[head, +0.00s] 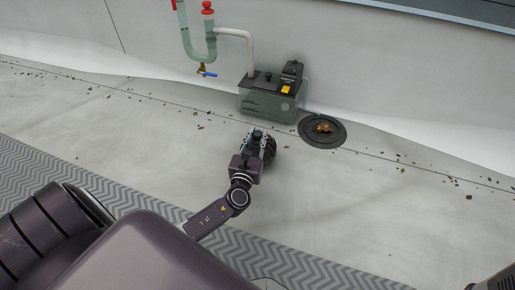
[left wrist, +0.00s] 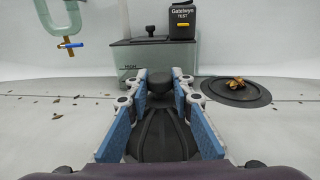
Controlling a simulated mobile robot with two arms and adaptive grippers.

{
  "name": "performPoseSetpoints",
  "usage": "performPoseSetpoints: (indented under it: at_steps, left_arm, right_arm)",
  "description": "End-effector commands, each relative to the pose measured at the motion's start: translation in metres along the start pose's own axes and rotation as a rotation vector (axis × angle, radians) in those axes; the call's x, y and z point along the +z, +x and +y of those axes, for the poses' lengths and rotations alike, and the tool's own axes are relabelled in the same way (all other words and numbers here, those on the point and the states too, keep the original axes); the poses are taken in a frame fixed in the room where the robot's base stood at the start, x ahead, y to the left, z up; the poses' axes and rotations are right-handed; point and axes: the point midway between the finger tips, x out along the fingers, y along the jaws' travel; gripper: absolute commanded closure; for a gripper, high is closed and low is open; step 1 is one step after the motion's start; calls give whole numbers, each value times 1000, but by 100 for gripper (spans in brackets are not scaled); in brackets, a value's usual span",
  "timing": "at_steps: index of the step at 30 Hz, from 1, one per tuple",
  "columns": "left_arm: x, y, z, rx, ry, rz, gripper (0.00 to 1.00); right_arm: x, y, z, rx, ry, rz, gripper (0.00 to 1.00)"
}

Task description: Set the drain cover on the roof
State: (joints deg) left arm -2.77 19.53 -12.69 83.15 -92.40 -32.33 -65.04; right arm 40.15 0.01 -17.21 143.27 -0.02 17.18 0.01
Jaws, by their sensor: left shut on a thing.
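The drain cover is a black ribbed dome with a knob on top. My left gripper (head: 263,140) is shut on it, and part of the cover (head: 270,152) shows beside the fingers in the head view. In the left wrist view the blue finger pads (left wrist: 160,100) stand on both sides of the knob, and the dome (left wrist: 160,137) is below. I cannot tell whether the cover touches the pale roof (head: 330,205). The round black drain (head: 310,139) lies to the right of the gripper, with a brown clump (head: 324,127) on it. My right gripper is not in view.
A grey-green tank (head: 265,105) with a black lid and a labelled black box (head: 291,76) stands behind the gripper. A pipe with a blue-handled valve (head: 208,73) is at back left. Debris lines the wall's foot. A grey patterned walkway (head: 130,189) is nearer; roof at right is open.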

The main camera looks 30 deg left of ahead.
Motion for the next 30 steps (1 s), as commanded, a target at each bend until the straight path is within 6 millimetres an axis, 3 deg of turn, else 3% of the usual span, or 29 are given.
performPoseSetpoints:
  at_steps: [9, 20, 21, 26, 30]
  left_arm:
    - [-41, 0, 0, 0, 0, 0, 100]
    - [-41, 0, 0, -1, 0, 0, 100]
    - [-43, 0, -1, -1, 0, 1, 78]
    - [-42, 0, 0, -1, 0, 1, 61]
    - [-42, 0, 0, -1, 0, 1, 61]
  right_arm:
    - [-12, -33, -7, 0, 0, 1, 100]
    - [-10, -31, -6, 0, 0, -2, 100]
    - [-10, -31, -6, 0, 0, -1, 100]
    - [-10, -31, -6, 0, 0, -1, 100]
    - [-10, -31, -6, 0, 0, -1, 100]
